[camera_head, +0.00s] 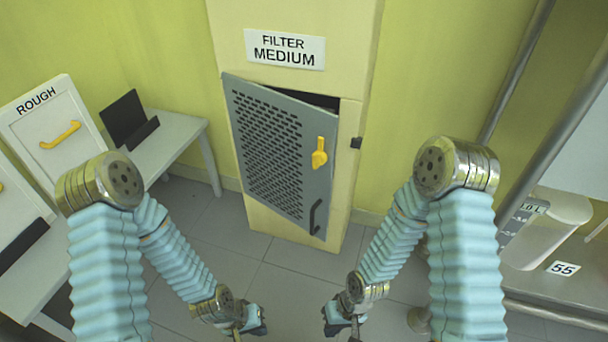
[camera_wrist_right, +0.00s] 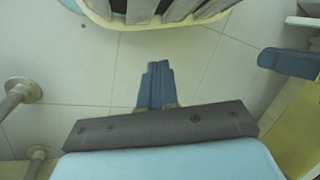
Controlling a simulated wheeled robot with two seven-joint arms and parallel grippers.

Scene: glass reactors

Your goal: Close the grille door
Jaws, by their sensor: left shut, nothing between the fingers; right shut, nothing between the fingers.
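The grille door (camera_head: 281,150) is a grey perforated panel on the front of the cream cabinet labelled FILTER MEDIUM. It stands ajar, hinged on the left, with a dark gap along its top and right edge. A yellow latch (camera_head: 319,153) sits near its right edge, and a dark curved handle (camera_head: 315,217) is below it. My left gripper (camera_head: 253,324) is shut and empty, low in front of the cabinet. My right gripper (camera_head: 338,322) is shut and empty, below and apart from the door. Its closed blue fingers (camera_wrist_right: 157,84) show in the right wrist view.
A white table (camera_head: 175,140) stands left of the cabinet, near a white box labelled ROUGH (camera_head: 52,122). A bench with a clear container (camera_head: 548,225) and metal pipes is on the right. Tiled floor (camera_head: 290,285) is free in front of the cabinet.

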